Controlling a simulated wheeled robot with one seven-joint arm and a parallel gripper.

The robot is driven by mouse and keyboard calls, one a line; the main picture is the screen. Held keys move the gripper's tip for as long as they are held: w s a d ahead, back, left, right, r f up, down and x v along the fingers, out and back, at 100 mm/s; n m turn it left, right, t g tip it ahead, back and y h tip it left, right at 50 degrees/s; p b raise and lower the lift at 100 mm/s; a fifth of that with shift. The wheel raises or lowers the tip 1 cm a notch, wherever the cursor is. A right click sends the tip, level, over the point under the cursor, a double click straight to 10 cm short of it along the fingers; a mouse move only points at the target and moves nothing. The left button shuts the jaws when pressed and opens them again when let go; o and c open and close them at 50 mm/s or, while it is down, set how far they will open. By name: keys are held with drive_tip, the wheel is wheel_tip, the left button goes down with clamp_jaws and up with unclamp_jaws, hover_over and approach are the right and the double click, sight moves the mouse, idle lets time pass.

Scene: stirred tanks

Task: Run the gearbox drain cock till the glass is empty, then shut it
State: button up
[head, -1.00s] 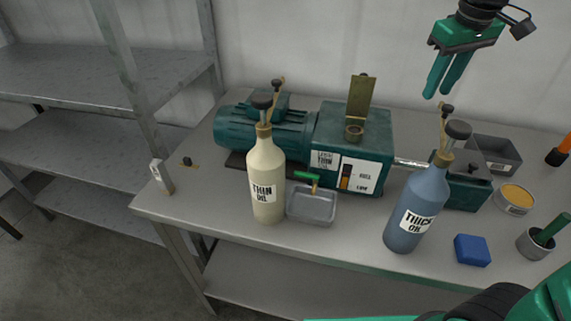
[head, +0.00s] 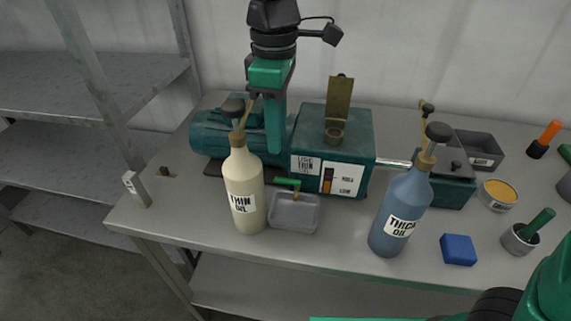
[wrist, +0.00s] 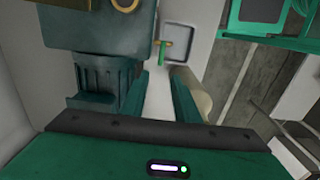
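The teal gearbox (head: 340,150) stands on the bench with a narrow sight glass (head: 327,180) on its front, showing dark and orange parts beside the high and low labels. The drain cock's green handle (head: 287,183) points left from a brass body below the glass; it shows in the wrist view (wrist: 165,48) ahead of my fingers. A grey drip tray (head: 295,213) sits beneath it. My gripper (head: 274,150) points down, above and left of the cock, behind the thin oil bottle. Its fingers are apart and empty in the wrist view (wrist: 162,78).
The cream thin oil bottle (head: 245,195) stands close left of the tray, beside my right finger in the wrist view. The blue thick oil bottle (head: 400,210) stands right. A blue block (head: 458,249), yellow tin (head: 497,194) and grey bin (head: 478,148) are further right.

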sight(279, 178)
wheel_tip(279, 178, down, 10)
drive_tip(key=shift+d+f, duration=0.1)
drive_tip(key=shift+f, duration=0.1)
drive_tip(key=shift+c, duration=0.3)
